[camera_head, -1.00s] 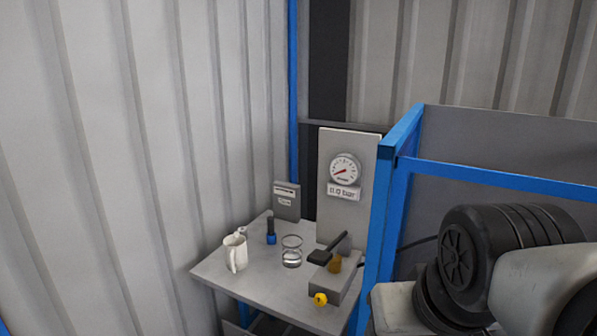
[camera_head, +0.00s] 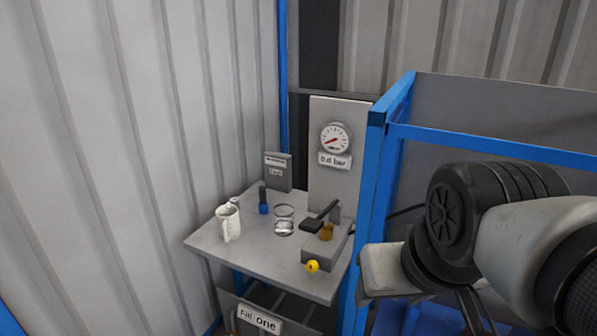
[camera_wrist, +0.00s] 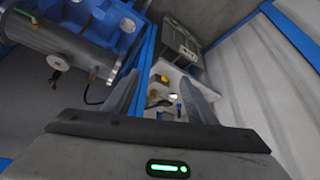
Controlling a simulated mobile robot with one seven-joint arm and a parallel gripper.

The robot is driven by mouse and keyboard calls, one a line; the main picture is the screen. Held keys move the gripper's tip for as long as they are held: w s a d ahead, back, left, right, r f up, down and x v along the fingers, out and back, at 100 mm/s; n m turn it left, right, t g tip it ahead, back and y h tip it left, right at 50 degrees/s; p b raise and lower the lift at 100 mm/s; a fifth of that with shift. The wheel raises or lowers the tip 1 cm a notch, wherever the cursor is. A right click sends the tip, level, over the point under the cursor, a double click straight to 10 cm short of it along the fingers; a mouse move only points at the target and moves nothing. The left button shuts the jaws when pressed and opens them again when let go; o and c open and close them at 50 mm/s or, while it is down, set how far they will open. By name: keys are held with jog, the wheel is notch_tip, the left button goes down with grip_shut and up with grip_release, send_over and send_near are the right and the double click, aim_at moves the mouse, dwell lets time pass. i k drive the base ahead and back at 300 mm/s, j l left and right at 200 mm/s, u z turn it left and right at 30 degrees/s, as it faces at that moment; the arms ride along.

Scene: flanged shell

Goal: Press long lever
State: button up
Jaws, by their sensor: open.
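The long lever (camera_head: 320,216) is a dark grey handle with a flat pad at its left end. It slopes over a grey block on the right part of a small grey table (camera_head: 225,246). A brass-coloured part sits under it and a yellow knob (camera_head: 312,266) is on the block's front. In the wrist view the table appears small and far off between the fingers of my gripper (camera_wrist: 165,95), which are open and empty. My gripper's fingers do not show in the head view. My arm is at the right there, apart from the lever.
A gauge (camera_head: 335,138) on an upright panel reads 0.0 bar. A white jug (camera_head: 228,222), a glass (camera_head: 284,226), a blue-based item (camera_head: 263,208) and a grey box (camera_head: 278,170) stand on the table. A blue frame (camera_head: 376,190) stands between my arm and the table.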

aim_at(310, 225)
jog(key=i+j+z, duration=0.15)
jog(key=j, duration=0.15)
jog(key=i+j+z, duration=0.15)
jog(key=j, duration=0.2)
jog(key=j+z, duration=0.1)
jog(key=j, duration=0.2)
jog(key=i+j+z, duration=0.15)
jog(key=j, duration=0.2)
